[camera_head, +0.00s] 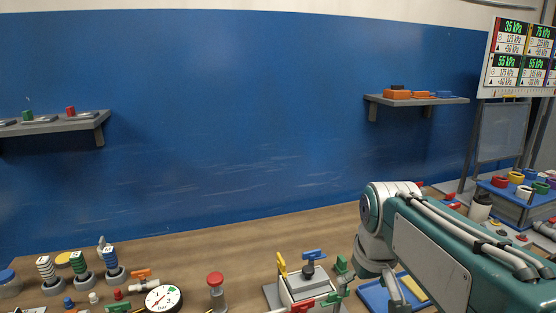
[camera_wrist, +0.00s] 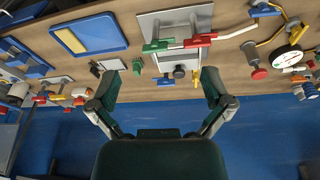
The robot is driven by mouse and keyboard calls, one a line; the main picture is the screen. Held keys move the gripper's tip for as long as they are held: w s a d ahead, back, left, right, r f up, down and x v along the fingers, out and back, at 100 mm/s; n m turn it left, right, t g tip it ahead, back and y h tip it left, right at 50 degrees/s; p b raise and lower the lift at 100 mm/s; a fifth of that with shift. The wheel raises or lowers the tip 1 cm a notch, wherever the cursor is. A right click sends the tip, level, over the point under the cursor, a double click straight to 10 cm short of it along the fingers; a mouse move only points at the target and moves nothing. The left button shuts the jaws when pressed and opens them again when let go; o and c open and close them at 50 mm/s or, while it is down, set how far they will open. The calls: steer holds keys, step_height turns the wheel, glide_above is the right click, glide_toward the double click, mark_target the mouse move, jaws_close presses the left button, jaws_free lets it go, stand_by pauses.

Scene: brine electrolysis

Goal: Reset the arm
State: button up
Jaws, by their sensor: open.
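My gripper (camera_wrist: 162,84) is open and empty in the wrist view, its two dark green fingers spread wide apart. Beyond them lies a grey plate fixture (camera_wrist: 178,28) with a green and a red lever, and a grey knob sits near its edge between the fingers. In the head view my arm reaches in from the right, and the gripper is mostly hidden at the bottom. There the fixture (camera_head: 291,289), with yellow and blue handles, stands just left of the arm on the wooden bench (camera_head: 190,258).
A pressure gauge (camera_head: 163,299) and a red-capped post (camera_head: 216,285) stand left of the fixture. Several striped cylinders stand farther left. A blue tray (camera_head: 374,295) lies beside the arm. Wall shelves (camera_head: 56,124) hang at left and right. The open space before the blue wall is clear.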

steer(key=s+f+m+t, duration=0.2)
steer(key=s+f, duration=0.2)
steer(key=s, duration=0.9)
steer(key=shift+s+f+t, duration=0.2)
steer(key=shift+s+t, duration=0.15)
steer(key=shift+t, duration=0.05)
